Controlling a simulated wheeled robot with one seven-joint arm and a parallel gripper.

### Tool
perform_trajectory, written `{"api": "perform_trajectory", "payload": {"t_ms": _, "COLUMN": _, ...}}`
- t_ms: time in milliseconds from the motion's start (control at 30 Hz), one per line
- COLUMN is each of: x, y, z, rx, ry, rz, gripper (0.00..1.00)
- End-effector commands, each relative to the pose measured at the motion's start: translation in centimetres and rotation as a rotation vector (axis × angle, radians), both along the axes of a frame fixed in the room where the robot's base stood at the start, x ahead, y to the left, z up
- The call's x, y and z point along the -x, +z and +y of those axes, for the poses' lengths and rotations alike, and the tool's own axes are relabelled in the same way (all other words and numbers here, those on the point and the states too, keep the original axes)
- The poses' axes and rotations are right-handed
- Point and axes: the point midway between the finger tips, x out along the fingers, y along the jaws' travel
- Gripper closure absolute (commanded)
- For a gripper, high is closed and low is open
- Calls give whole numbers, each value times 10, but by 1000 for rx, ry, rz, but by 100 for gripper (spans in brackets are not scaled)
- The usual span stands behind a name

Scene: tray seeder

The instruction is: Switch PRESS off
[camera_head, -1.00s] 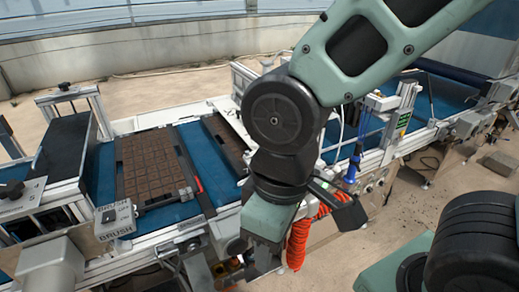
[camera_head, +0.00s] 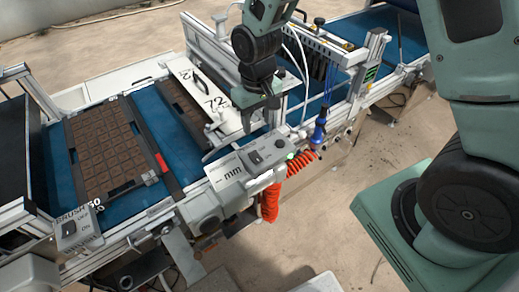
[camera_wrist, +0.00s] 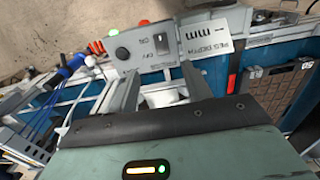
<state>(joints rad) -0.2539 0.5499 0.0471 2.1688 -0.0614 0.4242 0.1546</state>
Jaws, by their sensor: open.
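A grey switch box (camera_head: 265,153) with a dark control sits on the near side of the line, beside a white plate (camera_head: 228,172) marked "mm". In the wrist view the box (camera_wrist: 142,44) shows a round black knob and ON/OFF lettering. The neighbouring plate (camera_wrist: 208,40) there reads something like "PRES DEPTH" and "mm", upside down. The switch's position is not clear. My gripper (camera_head: 260,114) is open and empty, pointing down above the line just behind the box. In the wrist view its two fingers (camera_wrist: 160,70) point toward the box, apart from the knob.
A BRUSH switch box (camera_head: 75,231) is at the lower left. A dark celled tray (camera_head: 68,128) lies on the blue belt. A green light (camera_head: 290,156), an orange coiled hose (camera_head: 270,203) and a blue nozzle (camera_head: 319,130) are just right of the switch.

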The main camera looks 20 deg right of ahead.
Motion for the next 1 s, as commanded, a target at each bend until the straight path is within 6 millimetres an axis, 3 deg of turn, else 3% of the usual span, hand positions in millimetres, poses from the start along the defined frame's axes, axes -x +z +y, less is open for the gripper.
{"api": "perform_trajectory", "payload": {"t_ms": 600, "x": 1, "y": -103, "z": 0, "rx": 1, "ry": 1, "rz": 4, "gripper": 51}}
{"api": "perform_trajectory", "payload": {"t_ms": 800, "x": 1, "y": -126, "z": 0, "rx": 0, "ry": 2, "rz": 2, "gripper": 51}}
{"api": "perform_trajectory", "payload": {"t_ms": 1000, "x": 1, "y": -138, "z": 0, "rx": -1, "ry": 1, "rz": 1, "gripper": 51}}
